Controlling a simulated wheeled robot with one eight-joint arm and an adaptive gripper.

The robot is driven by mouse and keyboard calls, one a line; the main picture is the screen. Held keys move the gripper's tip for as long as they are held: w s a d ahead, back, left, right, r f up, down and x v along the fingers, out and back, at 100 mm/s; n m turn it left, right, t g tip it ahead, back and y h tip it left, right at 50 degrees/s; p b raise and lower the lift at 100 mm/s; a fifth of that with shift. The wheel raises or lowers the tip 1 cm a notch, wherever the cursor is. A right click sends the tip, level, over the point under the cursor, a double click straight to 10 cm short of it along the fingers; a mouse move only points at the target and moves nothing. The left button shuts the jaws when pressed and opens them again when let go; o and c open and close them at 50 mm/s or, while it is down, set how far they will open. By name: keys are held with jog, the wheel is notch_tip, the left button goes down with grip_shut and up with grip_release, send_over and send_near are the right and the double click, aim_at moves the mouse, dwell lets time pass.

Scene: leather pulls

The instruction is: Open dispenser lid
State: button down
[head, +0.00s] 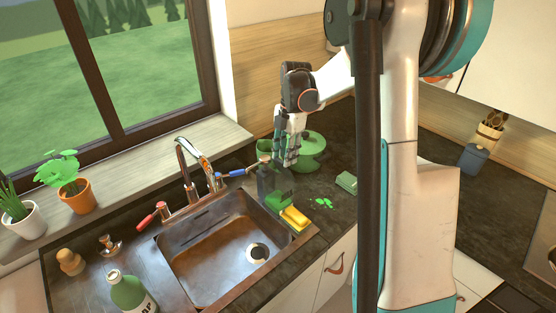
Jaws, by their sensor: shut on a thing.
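A dark, see-through dispenser (272,184) stands upright on the counter at the far right corner of the sink. Its small dark top shows just left of my fingers. My gripper (287,162) points down from above at the dispenser's top right. It is shut on what looks like the dispenser's lid. The fingers cover most of the lid, and I cannot tell whether it is raised.
The sink (205,262) with its tap (187,170) lies left. A yellow sponge (294,216), green pieces (322,202) and a small green block (346,183) lie near the dispenser. A round green object (313,144) is behind the gripper. A green soap bottle (128,293) stands in front.

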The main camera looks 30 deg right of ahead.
jog(key=shift+w+d+f+g+y+b, duration=0.1)
jog(key=shift+d+f+y+b, duration=0.1)
jog(key=shift+d+y, duration=0.45)
jog(key=shift+w+d+f+g+y+b, duration=0.1)
jog(key=shift+d+y+b, duration=0.2)
jog(key=shift+d, duration=0.5)
jog(key=shift+w+d+f+g+y+b, duration=0.1)
jog(key=shift+d+y+b, duration=0.05)
jog(key=shift+d+y, duration=0.5)
jog(key=shift+d, duration=0.1)
jog(key=c, duration=1.1)
grip_release()
jog(key=shift+r, duration=0.1)
jog(key=v, duration=1.2)
jog(key=shift+w, duration=0.1)
